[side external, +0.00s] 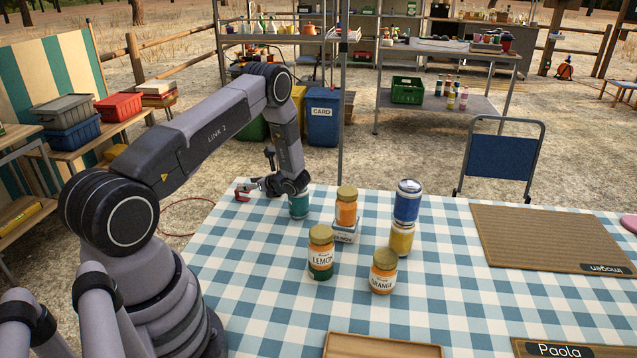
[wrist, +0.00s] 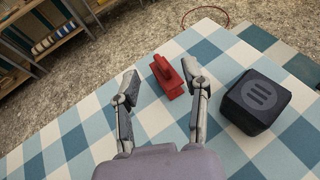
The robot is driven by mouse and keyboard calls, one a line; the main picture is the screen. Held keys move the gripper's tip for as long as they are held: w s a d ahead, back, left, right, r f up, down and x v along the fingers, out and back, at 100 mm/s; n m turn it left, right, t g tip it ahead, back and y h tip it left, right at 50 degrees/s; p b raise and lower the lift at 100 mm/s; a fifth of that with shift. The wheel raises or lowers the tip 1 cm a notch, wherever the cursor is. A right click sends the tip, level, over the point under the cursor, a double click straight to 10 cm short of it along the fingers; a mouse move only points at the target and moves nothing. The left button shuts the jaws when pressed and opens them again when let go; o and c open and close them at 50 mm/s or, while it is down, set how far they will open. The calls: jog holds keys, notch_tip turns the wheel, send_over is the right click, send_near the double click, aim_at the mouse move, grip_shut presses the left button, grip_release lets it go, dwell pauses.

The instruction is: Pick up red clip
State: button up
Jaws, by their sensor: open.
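The red clip (wrist: 168,77) lies on the blue-and-white checked cloth near the table edge in the wrist view. It also shows at the far left corner of the table in the side view (side external: 243,191). My gripper (wrist: 161,80) is open, with one finger on each side of the clip's near part in the wrist picture. Whether the fingers touch it cannot be told. In the side view my gripper (side external: 262,184) is low over the table's far left corner, beside the clip.
A dark cube (wrist: 254,100) stands right of the clip in the wrist view. A teal can (side external: 299,205) stands close to my gripper.

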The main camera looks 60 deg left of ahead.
jog(key=x, duration=0.4)
jog(key=shift+s+a+f, duration=0.15)
jog(key=shift+f, duration=0.05)
jog(key=shift+c, duration=0.3)
grip_shut()
